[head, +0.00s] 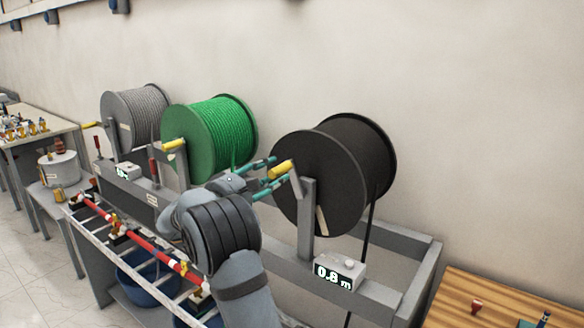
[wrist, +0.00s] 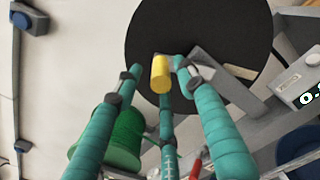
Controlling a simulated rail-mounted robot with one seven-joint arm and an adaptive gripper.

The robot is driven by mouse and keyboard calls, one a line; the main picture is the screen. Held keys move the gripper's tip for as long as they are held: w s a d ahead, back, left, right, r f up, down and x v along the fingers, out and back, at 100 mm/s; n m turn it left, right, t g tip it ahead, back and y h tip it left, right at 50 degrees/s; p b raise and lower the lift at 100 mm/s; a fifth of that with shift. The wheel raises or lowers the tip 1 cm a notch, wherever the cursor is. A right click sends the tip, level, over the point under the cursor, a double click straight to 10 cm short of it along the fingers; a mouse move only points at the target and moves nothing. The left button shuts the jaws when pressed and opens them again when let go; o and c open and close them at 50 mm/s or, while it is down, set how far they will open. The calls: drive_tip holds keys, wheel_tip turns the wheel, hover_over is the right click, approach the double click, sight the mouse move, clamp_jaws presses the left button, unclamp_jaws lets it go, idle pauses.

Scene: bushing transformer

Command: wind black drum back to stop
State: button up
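The black drum (head: 335,175) stands at the right end of a grey rack, with a black cable (head: 368,232) hanging from its right side. Its yellow crank handle (head: 281,170) points toward my gripper (head: 266,172). A small display box (head: 340,271) below the drum appears to read 0.8 m. In the wrist view, the handle (wrist: 160,73) lies between the teal fingertips, in front of the black drum (wrist: 215,35). The fingers are spread, with a gap on the handle's left; the right fingertip is close to it. I cannot tell whether any finger touches it.
A green drum (head: 213,135) and a grey drum (head: 135,112) stand to the left on the same rack (head: 420,262). A red rod (head: 130,235) lies along the front ladder-like frame. A wooden table (head: 500,300) is at the lower right. Blue tubs sit below the rack.

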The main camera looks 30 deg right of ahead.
sight(288, 161)
drive_tip(key=p+x, duration=0.3)
drive_tip(key=x, duration=0.4)
drive_tip(key=shift+d+r, duration=0.15)
drive_tip(key=shift+d, duration=0.05)
drive_tip(key=shift+w+d, duration=0.25)
drive_tip(key=shift+d, duration=0.25)
drive_tip(key=shift+a, duration=0.1)
drive_tip(key=shift+c, duration=0.5)
clamp_jaws()
